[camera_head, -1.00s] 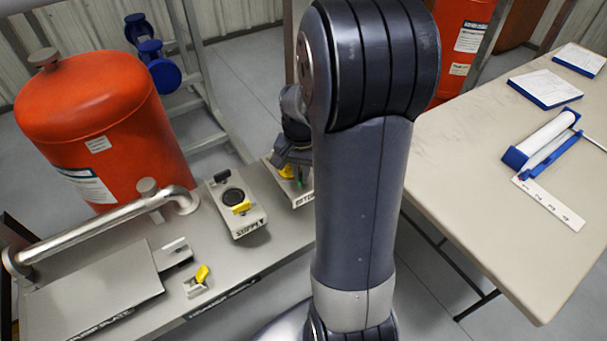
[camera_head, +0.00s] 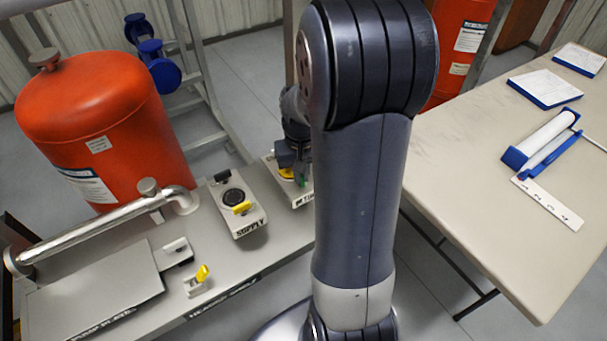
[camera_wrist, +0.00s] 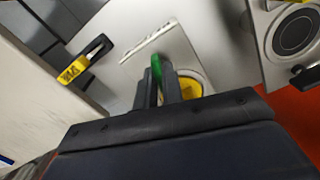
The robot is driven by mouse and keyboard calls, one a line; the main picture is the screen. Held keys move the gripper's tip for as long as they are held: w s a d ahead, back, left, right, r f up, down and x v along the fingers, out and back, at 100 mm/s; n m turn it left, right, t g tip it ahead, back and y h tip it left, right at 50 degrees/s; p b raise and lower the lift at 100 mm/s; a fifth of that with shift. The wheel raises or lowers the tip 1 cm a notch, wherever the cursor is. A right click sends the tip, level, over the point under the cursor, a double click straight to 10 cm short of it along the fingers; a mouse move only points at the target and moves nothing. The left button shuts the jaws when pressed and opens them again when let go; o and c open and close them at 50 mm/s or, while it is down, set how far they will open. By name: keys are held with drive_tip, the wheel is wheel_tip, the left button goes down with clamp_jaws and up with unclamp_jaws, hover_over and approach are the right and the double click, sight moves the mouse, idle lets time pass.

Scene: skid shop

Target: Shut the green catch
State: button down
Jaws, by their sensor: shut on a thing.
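The green catch (camera_wrist: 158,66) shows in the wrist view, with its tip standing out between the two fingers of my gripper (camera_wrist: 162,82). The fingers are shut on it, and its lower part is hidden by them. A yellow round part (camera_wrist: 190,88) lies just right of the fingers on the same pale plate (camera_wrist: 155,45). In the head view my gripper (camera_head: 300,172) is over this plate at the bench's far end, partly hidden behind my arm. Only a small bit of green (camera_head: 304,182) shows there.
The plate marked SUPPLY (camera_head: 243,217), with a yellow catch, is left of my gripper. A pipe (camera_head: 100,232), another yellow catch (camera_head: 202,274) and an orange tank (camera_head: 105,130) stand further left. A table (camera_head: 490,180) is on the right.

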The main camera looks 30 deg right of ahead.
drive_tip(key=n, duration=0.3)
drive_tip(key=c, duration=1.5)
unclamp_jaws()
drive_tip(key=shift+c, duration=0.2)
drive_tip(key=shift+r+p, duration=2.95)
drive_tip(key=shift+r, duration=0.65)
